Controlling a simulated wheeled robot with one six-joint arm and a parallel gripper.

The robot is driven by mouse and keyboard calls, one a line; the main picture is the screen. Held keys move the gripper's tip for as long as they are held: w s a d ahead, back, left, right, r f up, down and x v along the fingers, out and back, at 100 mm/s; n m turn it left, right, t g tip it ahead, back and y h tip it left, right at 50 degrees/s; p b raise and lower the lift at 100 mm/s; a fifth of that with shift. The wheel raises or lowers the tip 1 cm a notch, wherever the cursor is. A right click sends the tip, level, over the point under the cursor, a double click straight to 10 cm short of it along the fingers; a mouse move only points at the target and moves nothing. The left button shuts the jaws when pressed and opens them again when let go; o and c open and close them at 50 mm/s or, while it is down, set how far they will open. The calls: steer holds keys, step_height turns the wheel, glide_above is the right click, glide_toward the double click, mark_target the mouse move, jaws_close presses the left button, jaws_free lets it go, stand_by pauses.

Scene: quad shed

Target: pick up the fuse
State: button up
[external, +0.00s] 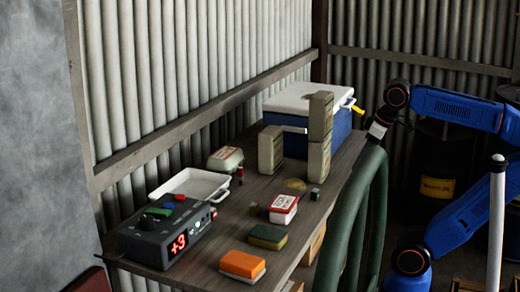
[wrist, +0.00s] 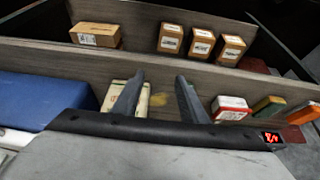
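I cannot make out for certain which thing is the fuse. In the external view, a small red-topped cylinder (external: 240,173) stands on the bench beside the white tray. A small dark green piece (external: 314,199) sits near the bench's right edge, and another small block (external: 253,208) lies left of the red-and-white box. My gripper (wrist: 158,76) shows in the wrist view with its two grey fingers apart and nothing between them. In the external view my wrist is beside the cooler, off the bench's right side; the fingers are not clear there.
The bench (external: 218,268) holds a blue cooler (external: 342,127), upright cartons (external: 270,150), a white tray (external: 215,182), a red-and-white box (external: 283,209), a green-and-yellow sponge (external: 268,236), an orange block (external: 242,264) and a device with a red display (external: 178,243). A thick green tube (external: 377,215) rises in front.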

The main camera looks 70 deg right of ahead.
step_height(320, 180, up, 15)
steer(key=w+a+r+n+g, duration=0.1)
steer(key=w+a+r+n, duration=0.25)
steer(key=w, duration=0.55)
steer(key=w+a+r+n+g, duration=0.15)
steer(key=w+a+n, duration=0.3)
steer(key=w, duration=0.45)
steer(key=n+g, duration=0.2)
steer(key=n, duration=0.8)
glide_above(212, 208)
step_height(212, 208, down, 6)
steer(key=f, duration=1.6)
steer(key=shift+w+f, duration=0.2)
steer(key=shift+f, duration=0.2)
steer(key=shift+s+a+f, duration=0.1)
steer(key=shift+s+f, duration=0.05)
steer(key=shift+f, duration=1.2)
steer(key=shift+s+f, duration=0.1)
steer(key=shift+f, duration=1.2)
jaws_close()
